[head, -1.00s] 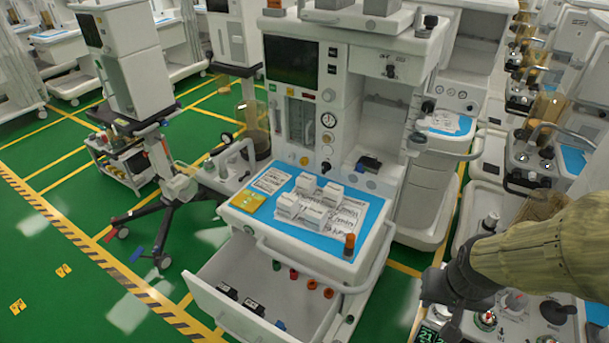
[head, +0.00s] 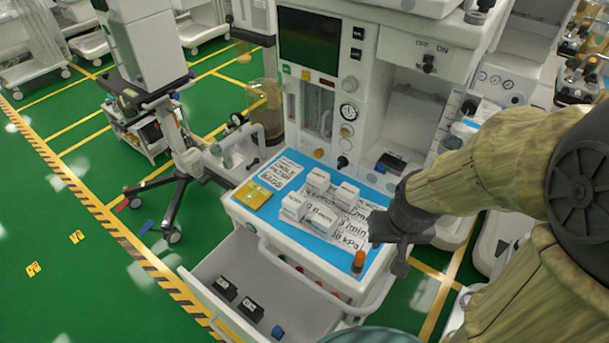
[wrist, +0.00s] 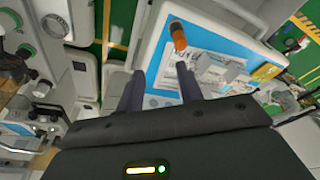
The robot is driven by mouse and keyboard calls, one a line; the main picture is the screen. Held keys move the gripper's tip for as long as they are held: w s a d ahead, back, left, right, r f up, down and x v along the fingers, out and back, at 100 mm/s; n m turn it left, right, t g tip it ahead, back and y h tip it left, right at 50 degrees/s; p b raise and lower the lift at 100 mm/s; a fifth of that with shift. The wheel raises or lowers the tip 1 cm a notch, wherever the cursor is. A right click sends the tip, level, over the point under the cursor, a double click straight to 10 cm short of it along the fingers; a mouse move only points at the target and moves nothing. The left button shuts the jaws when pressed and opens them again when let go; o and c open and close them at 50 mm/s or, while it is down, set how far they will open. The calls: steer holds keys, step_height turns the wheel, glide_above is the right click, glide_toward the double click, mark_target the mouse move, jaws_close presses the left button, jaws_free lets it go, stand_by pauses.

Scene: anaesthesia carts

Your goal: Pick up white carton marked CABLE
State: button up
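Several small white cartons (head: 322,219) stand in a cluster on the cart's blue work top (head: 288,226), on and around printed white sheets. Their markings are too small to read, so I cannot tell which one says CABLE. In the wrist view white cartons (wrist: 211,69) show beyond the right finger, partly blurred together with the sheets. My gripper (wrist: 159,82) is open, its two dark fingers apart with nothing between them. In the head view my gripper (head: 388,245) hangs over the right part of the work top, to the right of the cartons and apart from them.
An orange-capped bottle (head: 358,262) stands at the work top's front right, close to my gripper. A yellow pad (head: 251,194) lies at left. Below, an open drawer (head: 205,270) holds dark boxes. The cart's upright body (head: 345,85) rises behind.

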steer(key=shift+w, duration=0.15)
steer(key=shift+o, duration=1.1)
steer(key=shift+s, duration=0.2)
steer(key=o, duration=0.3)
steer(key=shift+w+d, duration=0.15)
steer(key=shift+o, duration=1.2)
steer(key=w+d+f+n+t, duration=0.1)
steer(key=w+n, duration=0.1)
steer(key=w, duration=0.5)
steer(key=w+d+f+n+t+p, duration=0.1)
steer(key=w+d+t, duration=0.1)
steer(key=w, duration=0.4)
steer(key=shift+w+n, duration=0.4)
steer(key=w+a+f+n+t+y+p, duration=0.1)
steer(key=w+a+f+n+y, duration=0.2)
steer(key=w+n+y, duration=0.4)
steer(key=shift+w+a+f+n+y+p, duration=0.3)
steer(key=shift+w+f+y, duration=0.45)
steer(key=shift+y, duration=1.15)
